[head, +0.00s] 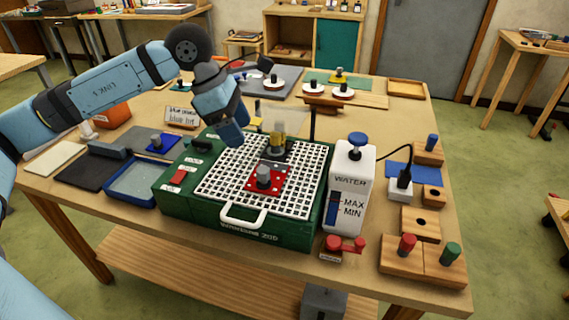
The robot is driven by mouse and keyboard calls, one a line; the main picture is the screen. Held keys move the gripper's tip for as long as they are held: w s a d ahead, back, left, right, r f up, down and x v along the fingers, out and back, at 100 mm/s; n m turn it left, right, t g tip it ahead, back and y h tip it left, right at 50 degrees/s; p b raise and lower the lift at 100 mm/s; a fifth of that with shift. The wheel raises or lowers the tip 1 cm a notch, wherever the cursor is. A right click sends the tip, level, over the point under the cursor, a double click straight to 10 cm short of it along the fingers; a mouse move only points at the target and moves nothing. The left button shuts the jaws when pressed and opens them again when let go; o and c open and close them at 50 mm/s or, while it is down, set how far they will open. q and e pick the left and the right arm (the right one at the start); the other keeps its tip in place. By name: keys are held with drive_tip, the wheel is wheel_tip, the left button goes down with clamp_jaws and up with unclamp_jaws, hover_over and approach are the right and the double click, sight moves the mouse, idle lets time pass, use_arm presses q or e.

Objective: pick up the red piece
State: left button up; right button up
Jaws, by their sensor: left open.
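The red piece (268,187) is a flat red plate with a grey knob on top. It lies on the white grid (225,180) of the green machine (172,207), near the grid's front middle. My left gripper (236,138) hangs above the grid's back left part, behind and to the left of the red piece and apart from it. It is open, and I see nothing in it; its fingertips are small and dark in the head view. My right gripper is out of view.
A grinding head with a yellowish part (277,143) stands just behind the red piece. A white water tank (350,190) rises on the right. A blue piece (160,143) and a blue tray (133,182) lie left. Wooden blocks (395,265) with red and green knobs stand front right.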

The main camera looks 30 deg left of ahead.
sight(261, 170)
use_arm(q)
drive_tip(key=x, duration=0.7)
drive_tip(key=shift+a+f, duration=0.1)
drive_tip(key=shift+f, duration=0.1)
drive_tip(key=shift+w+f, duration=0.15)
drive_tip(key=shift+f, duration=0.35)
drive_tip(key=p+x, duration=0.1)
drive_tip(key=x, duration=0.2)
drive_tip(key=shift+f, duration=0.3)
drive_tip(key=shift+w+d+f, duration=0.2)
drive_tip(key=shift+d+f, duration=0.1)
drive_tip(key=shift+f, duration=0.2)
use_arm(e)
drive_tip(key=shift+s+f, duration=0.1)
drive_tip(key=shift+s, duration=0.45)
use_arm(q)
drive_tip(key=c, duration=1)
